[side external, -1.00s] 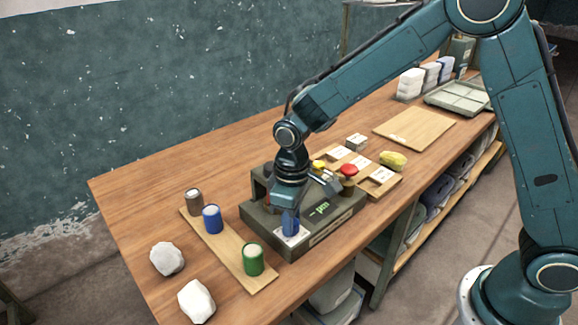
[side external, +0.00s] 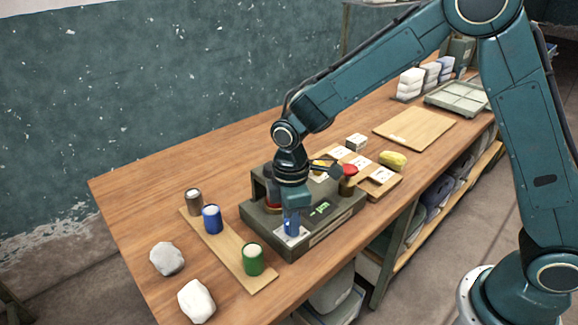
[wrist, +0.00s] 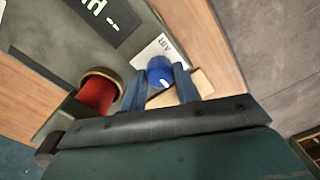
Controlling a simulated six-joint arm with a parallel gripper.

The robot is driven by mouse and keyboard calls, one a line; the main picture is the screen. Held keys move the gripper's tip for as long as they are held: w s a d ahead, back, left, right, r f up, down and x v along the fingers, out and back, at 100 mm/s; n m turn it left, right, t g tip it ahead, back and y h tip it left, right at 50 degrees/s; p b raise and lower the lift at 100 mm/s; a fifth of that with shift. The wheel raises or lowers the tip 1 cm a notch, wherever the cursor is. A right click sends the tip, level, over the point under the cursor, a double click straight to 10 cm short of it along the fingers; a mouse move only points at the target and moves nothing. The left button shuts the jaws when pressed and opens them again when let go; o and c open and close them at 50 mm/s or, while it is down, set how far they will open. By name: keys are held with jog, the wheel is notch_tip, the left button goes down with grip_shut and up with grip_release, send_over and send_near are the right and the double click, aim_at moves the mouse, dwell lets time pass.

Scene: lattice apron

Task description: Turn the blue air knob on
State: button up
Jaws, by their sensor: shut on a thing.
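The blue air knob (wrist: 160,70) sits on the white plate marked AIR (wrist: 150,50), on the near corner of a dark grey control box (side external: 327,228). It has a white mark on its top. My gripper (wrist: 160,86) points down with its two blue fingers on either side of the knob, shut on it. In the side view my gripper (side external: 291,222) is over that same corner, and its fingers largely hide the knob.
A wooden board with brown, blue (side external: 212,219) and green (side external: 253,259) canisters lies to the left, near two pale lumps (side external: 197,301). A red-topped part (side external: 348,171) and yellow lump (side external: 393,160) are behind the box.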

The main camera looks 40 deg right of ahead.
dwell(0.3)
jog(key=o, duration=1)
jog(key=shift+r, duration=0.1)
notch_tip(320, 180, up, 14)
jog(key=shift+w+d+f, duration=0.1)
jog(key=shift+w+f, duration=0.05)
jog(key=s+d+r+m+t, duration=0.3)
jog(key=s+d+r+m, duration=0.5)
jog(key=s, duration=0.3)
jog(key=s+d+m+t, duration=0.1)
jog(key=s+d, duration=0.1)
jog(key=s, duration=0.2)
jog(key=s+d+f+m+t, duration=0.1)
jog(key=s+d+m, duration=0.1)
jog(key=s, duration=0.1)
jog(key=s+d+f+m, duration=0.1)
jog(key=s+d, duration=0.1)
jog(key=s, duration=0.2)
jog(key=shift+s+d+m+t, duration=0.2)
jog(key=shift+s+m+t, duration=0.1)
jog(key=shift+m+t, duration=0.1)
